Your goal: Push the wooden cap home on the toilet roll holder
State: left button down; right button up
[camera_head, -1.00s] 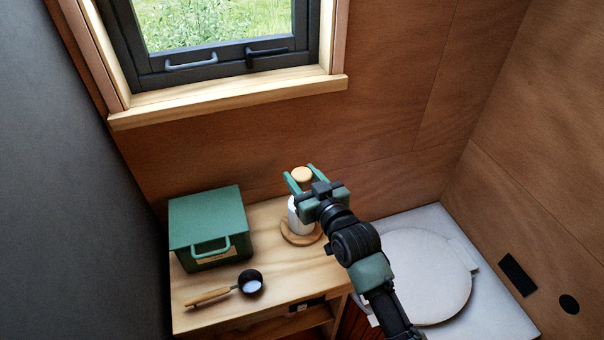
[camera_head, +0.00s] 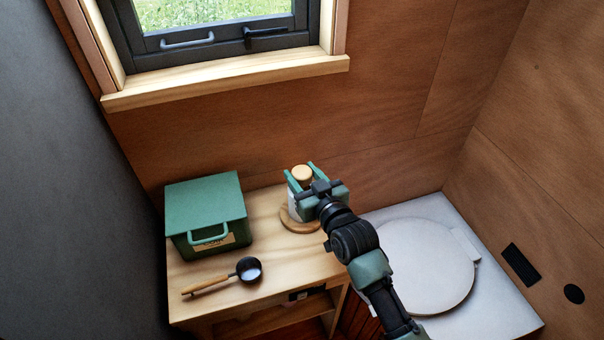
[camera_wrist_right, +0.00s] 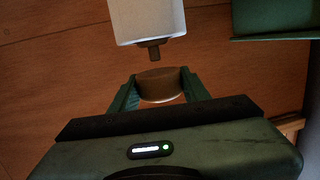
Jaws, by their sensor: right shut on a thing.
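My right gripper (camera_head: 301,172) is shut on the round wooden cap (camera_head: 302,175), with a green finger on either side. The cap is over the white toilet roll (camera_head: 293,206) on its holder, whose round wooden base (camera_head: 297,226) stands on the shelf. The right wrist view looks inverted. There the cap (camera_wrist_right: 160,87) is between the fingertips, and the holder's peg (camera_wrist_right: 154,53) sticks out of the roll (camera_wrist_right: 148,20) towards it. A small gap shows between peg and cap. The gripper hides part of the roll in the head view. My left gripper is out of view.
A green lidded box (camera_head: 206,213) stands left of the holder on the wooden shelf unit (camera_head: 262,255). A black scoop (camera_head: 249,269) with a wooden handle lies in front of it. The toilet lid (camera_head: 430,265) is to the right. The wall is behind.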

jog(key=shift+p, duration=0.7)
dwell(1.1)
jog(key=shift+f+b, duration=0.95)
jog(key=shift+f, duration=0.4)
jog(key=o, duration=1.4)
jog(key=shift+s, duration=0.1)
jog(key=b+v, duration=0.1)
jog(key=v, duration=0.6)
jog(key=shift+s+d, duration=0.15)
jog(key=shift+s, duration=0.15)
jog(key=shift+r, duration=0.1)
